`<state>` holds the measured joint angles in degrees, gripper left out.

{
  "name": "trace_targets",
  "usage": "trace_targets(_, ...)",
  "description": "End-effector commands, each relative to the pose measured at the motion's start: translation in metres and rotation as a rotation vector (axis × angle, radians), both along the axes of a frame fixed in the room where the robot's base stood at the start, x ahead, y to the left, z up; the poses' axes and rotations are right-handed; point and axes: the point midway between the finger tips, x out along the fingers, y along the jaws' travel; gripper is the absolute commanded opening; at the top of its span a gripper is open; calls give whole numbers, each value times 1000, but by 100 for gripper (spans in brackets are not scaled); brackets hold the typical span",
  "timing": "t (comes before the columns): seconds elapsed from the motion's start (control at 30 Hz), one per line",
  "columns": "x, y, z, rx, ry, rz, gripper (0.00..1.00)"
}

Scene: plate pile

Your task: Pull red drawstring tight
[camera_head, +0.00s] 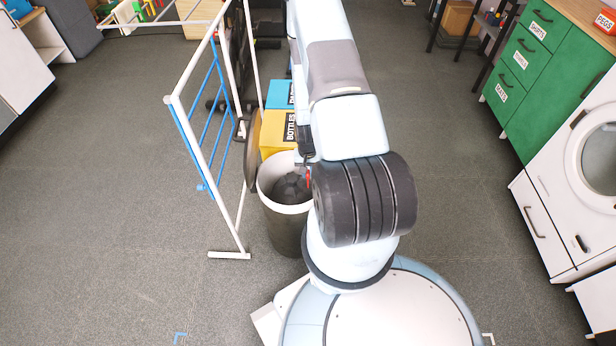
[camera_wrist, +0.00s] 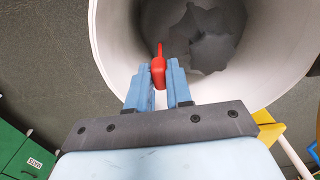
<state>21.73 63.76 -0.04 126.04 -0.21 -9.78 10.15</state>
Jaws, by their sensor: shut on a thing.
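The red drawstring (camera_wrist: 158,70) shows as a short red tab between my fingertips in the wrist view. A small red part of the drawstring (camera_head: 308,178) also shows in the head view, beside my arm at the bin's right rim. My gripper (camera_wrist: 160,82) is shut on the drawstring, at the near rim of the bin. The white-rimmed bin (camera_head: 266,192) stands to the left of my arm, with a dark grey bag (camera_head: 291,188) inside. In the wrist view the bag (camera_wrist: 205,45) lies crumpled low in the bin. My arm hides part of the bin's right side in the head view.
A white and blue drying rack (camera_head: 178,110) stands left of the bin. A yellow bottles box (camera_head: 277,130) and a blue box (camera_head: 279,95) stand behind it. Green drawers (camera_head: 524,75) and a white washing machine (camera_head: 570,185) line the right. The floor between is clear.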

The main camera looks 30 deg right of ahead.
Motion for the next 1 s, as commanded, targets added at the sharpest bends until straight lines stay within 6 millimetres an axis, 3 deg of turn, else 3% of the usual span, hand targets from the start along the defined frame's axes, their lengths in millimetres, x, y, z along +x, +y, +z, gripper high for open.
trace_targets(0.37, 0, 0, 4, 0, 0, -1, 0)
trace_targets(0.4, 0, 0, 4, 0, 0, -1, 21)
trace_targets(0.63, 0, 0, 4, 0, 0, -1, 43)
trace_targets(1.0, 0, 0, 10, -1, -1, -1, 43)
